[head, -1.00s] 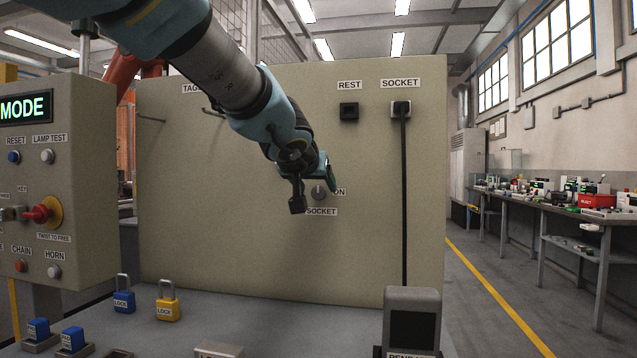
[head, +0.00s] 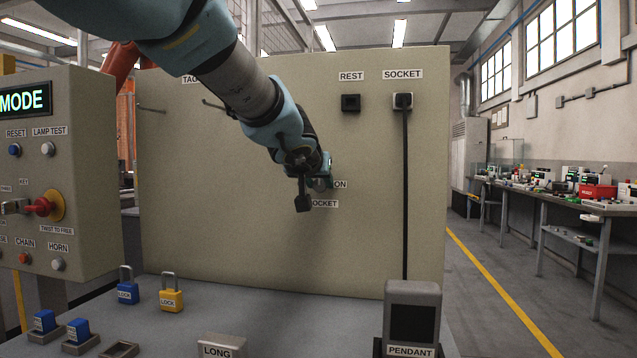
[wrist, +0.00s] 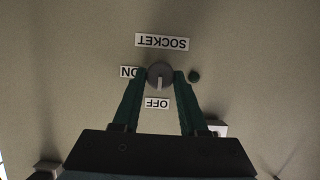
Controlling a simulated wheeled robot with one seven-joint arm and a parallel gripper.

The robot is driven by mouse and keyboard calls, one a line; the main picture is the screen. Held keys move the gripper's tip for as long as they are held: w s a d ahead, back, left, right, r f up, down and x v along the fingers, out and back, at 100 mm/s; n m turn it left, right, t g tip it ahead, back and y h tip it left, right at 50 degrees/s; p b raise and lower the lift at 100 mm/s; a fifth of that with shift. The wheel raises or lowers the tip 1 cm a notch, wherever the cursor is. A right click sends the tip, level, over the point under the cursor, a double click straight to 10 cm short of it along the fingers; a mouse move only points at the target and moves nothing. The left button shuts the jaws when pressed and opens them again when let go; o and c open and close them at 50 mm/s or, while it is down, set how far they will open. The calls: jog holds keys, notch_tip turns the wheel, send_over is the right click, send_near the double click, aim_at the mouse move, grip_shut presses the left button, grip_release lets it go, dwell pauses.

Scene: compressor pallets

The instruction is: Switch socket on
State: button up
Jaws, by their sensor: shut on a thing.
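The socket switch is a round grey knob (wrist: 160,72) on the beige panel, with a SOCKET label, an ON label (wrist: 130,72) and an OFF label (wrist: 157,103) around it. In the wrist view, which shows the labels upside down, the knob's pale mark points toward OFF. My gripper (wrist: 161,76) has its two dark green fingers on either side of the knob, shut on it. In the head view my gripper (head: 323,182) covers the knob and part of the SOCKET label (head: 325,203). The ON label (head: 340,184) shows just right of it.
A black plug with a cable (head: 403,101) hangs down the panel's right side. A pendant (head: 411,310) stands at the front right. Blue (head: 127,291) and yellow (head: 171,300) padlocks stand on the bench. A control box (head: 60,180) is at left.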

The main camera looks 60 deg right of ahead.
grip_shut()
jog(key=shift+f+b, duration=0.15)
jog(key=shift+b, duration=0.45)
jog(key=m+t+b, duration=0.1)
jog(key=b, duration=0.2)
jog(key=shift+s+f, duration=0.15)
jog(key=shift+f, duration=0.05)
jog(key=m+t+b, duration=0.1)
jog(key=b, duration=0.2)
jog(key=m+t+b, duration=0.1)
jog(key=m+b, duration=0.1)
jog(key=b, duration=0.2)
jog(key=shift+s+d+f+m+y, duration=0.1)
jog(key=shift+s+f+m+y, duration=0.05)
jog(key=shift+m+y, duration=0.15)
jog(key=m+t+b, duration=0.1)
jog(key=m+b, duration=0.1)
jog(key=b, duration=0.2)
jog(key=m+t+b, duration=0.2)
jog(key=b, duration=0.1)
jog(key=shift+s+f+m+b, duration=0.15)
jog(key=shift+m+b, duration=0.15)
jog(key=shift+b, duration=0.05)
jog(key=m+t+b, duration=0.1)
jog(key=m+b, duration=0.2)
jog(key=shift+h+b, duration=0.4)
jog(key=shift+m+t+b, duration=0.3)
jog(key=shift+m+b, duration=0.2)
